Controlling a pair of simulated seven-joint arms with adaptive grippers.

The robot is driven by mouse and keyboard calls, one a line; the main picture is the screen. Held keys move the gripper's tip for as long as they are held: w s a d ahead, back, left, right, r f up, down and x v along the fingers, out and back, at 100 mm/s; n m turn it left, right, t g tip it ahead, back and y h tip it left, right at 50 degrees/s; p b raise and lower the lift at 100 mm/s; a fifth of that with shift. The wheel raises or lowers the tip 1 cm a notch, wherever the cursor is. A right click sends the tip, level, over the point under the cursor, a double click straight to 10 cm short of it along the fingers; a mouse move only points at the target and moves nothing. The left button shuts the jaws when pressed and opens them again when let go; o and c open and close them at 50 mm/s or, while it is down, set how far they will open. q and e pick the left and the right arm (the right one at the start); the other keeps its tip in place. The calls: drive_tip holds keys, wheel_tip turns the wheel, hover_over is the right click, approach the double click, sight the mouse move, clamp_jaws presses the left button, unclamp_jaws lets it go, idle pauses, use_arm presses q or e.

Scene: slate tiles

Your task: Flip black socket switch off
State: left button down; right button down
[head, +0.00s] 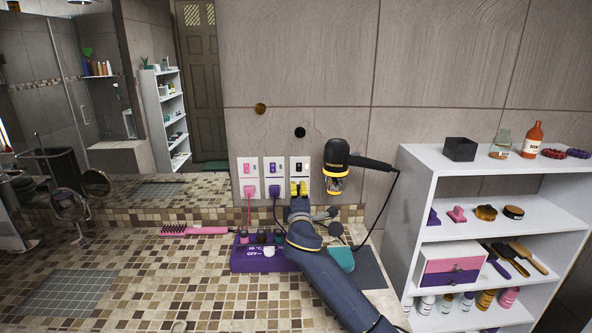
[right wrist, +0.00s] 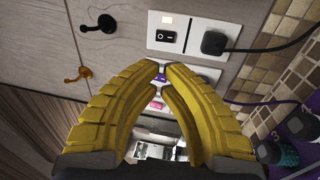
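The black socket (head: 308,163) is the rightmost of three white wall plates, and its black switch (head: 298,168) shows just above my right gripper. In the right wrist view, the black switch (right wrist: 165,37) sits beside a small lit lamp (right wrist: 167,19). A black plug (right wrist: 213,41) sits in the same plate. I cannot tell the rocker's tilt. My right gripper (head: 298,187) is in front of the plate's lower part in the head view. Its yellow fingertips (right wrist: 162,68) are together and hold nothing; contact with the plate is not visible. My left gripper is not in view.
The pink socket (head: 248,166) and purple socket (head: 273,166) are to the left. A black-and-yellow hair dryer (head: 337,154) hangs close on the right, its cable running down. A purple box (head: 245,262) stands below on the tiled counter. A white shelf (head: 412,190) stands at right.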

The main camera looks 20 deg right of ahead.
sight(296, 164)
drive_tip(key=x, duration=1.1)
drive_tip(key=shift+w+d+r, duration=0.1)
drive_tip(key=shift+w+r, duration=0.05)
drive_tip(key=shift+w, duration=0.25)
